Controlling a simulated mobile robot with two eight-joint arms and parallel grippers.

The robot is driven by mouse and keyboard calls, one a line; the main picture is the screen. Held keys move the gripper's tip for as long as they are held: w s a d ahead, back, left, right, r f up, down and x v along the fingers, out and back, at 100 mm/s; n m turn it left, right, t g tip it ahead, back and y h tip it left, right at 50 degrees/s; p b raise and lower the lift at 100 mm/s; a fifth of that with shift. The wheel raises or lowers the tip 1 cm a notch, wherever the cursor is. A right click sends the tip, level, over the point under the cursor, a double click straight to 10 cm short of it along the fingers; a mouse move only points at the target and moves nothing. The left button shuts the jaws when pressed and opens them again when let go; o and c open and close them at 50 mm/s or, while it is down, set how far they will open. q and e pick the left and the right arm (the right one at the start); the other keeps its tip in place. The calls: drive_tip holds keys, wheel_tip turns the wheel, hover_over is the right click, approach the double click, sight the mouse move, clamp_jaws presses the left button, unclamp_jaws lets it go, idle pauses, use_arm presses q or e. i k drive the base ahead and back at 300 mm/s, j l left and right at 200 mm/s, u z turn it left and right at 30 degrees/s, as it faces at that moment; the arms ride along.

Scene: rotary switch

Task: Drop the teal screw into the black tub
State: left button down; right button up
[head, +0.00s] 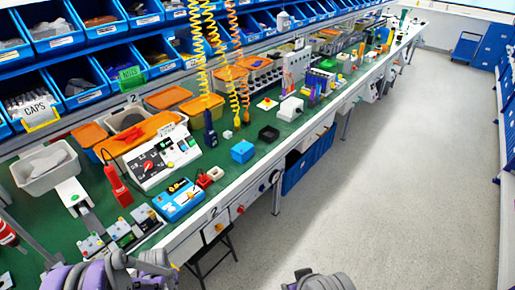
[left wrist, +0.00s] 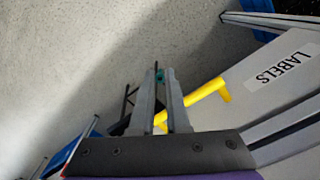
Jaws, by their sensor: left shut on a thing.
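The teal screw (left wrist: 160,75) shows as a small teal bit between the fingertips of my left gripper (left wrist: 158,74) in the left wrist view. The gripper is shut on it, and the fingers hide most of it. Bare floor and a drawer front lie behind the fingers in that view. The black tub (head: 268,134) is a small open box on the green bench in the head view, just behind a blue box. In the head view only purple and grey parts of my left arm show at the bottom left. My right gripper is not seen.
A blue box (head: 243,151) stands in front of the black tub. Coiled yellow cords with tools (head: 210,138) hang to its left. A switch panel (head: 150,160) and a blue device (head: 179,200) stand nearer. A yellow handle (left wrist: 205,95) sticks out from the drawer marked LABELS (left wrist: 260,85).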

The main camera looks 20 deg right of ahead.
sight(269, 134)
drive_tip(key=i+l+z, duration=0.1)
drive_tip(key=i+l, duration=0.25)
drive_tip(key=l, duration=0.25)
drive_tip(key=i+l+z, duration=0.15)
drive_tip(key=i+l, duration=0.25)
drive_tip(key=l, duration=0.15)
drive_tip(key=i+l+z, duration=0.1)
drive_tip(key=i+l, duration=0.3)
drive_tip(key=l, duration=0.1)
